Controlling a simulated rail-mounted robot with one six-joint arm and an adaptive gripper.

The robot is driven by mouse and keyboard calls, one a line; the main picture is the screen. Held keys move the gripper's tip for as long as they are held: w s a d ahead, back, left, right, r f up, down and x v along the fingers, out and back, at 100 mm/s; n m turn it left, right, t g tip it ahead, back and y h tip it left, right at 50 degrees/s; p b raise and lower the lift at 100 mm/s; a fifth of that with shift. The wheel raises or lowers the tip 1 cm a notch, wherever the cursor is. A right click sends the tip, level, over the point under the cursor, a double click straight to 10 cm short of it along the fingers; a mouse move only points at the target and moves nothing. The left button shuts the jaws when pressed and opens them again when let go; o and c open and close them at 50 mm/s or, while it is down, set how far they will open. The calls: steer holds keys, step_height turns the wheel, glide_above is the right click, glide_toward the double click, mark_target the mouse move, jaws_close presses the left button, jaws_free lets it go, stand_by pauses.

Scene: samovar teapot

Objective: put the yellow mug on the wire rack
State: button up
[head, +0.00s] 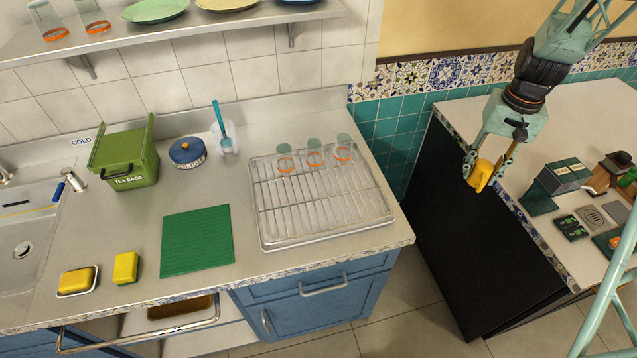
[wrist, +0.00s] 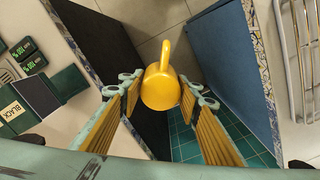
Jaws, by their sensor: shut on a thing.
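My gripper (head: 497,165) is shut on the yellow mug (head: 480,176) and holds it in the air at the left edge of the right-hand counter, beside the gap between the counters. In the wrist view the mug (wrist: 160,88) sits between the two fingers, with its handle pointing up in the picture. The wire rack (head: 320,200) lies in a tray on the left counter, to the left of my gripper. Three clear glasses with orange bands stand along its back edge, one of them in the middle (head: 315,154). The front of the rack is bare.
A green board (head: 197,241), a green tea bags box (head: 125,157), a blue-lidded pot (head: 187,152) and yellow sponges stand left of the rack. A shelf with plates (head: 160,38) hangs above. Boxes (head: 562,177) stand on the right counter (head: 590,120).

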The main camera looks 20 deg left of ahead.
mark_target(344, 198)
steer(key=shift+a, duration=0.15)
steer(key=s+a+n, duration=0.1)
steer(key=s+a, duration=0.2)
steer(key=a, duration=0.5)
steer(key=s+a+r+n+p, duration=0.1)
steer(key=s+a, duration=0.2)
steer(key=a, duration=0.6)
steer(key=s+a+n, duration=0.1)
steer(key=s+a, duration=0.3)
steer(key=a, duration=0.4)
steer(key=shift+a+r+p, duration=0.15)
steer(key=shift+p, duration=0.2)
steer(key=s+a, duration=0.3)
steer(key=s+a+n, duration=0.1)
steer(key=s+a, duration=0.1)
steer(key=a, duration=0.1)
steer(key=s+a+n+p, duration=0.1)
steer(key=s+a, duration=0.2)
steer(key=a, duration=0.1)
steer(key=shift+s+r, duration=0.35)
steer(key=s+a, duration=0.2)
steer(key=s, duration=0.1)
steer(key=s+a+n, duration=0.1)
steer(key=s+a, duration=0.2)
steer(key=s, duration=0.1)
steer(key=s+a+n, duration=0.1)
steer(key=s+a, duration=0.2)
steer(key=shift+s+a+r+p, duration=0.1)
steer(key=shift+s+r+p, duration=0.25)
steer(key=shift+w, duration=0.15)
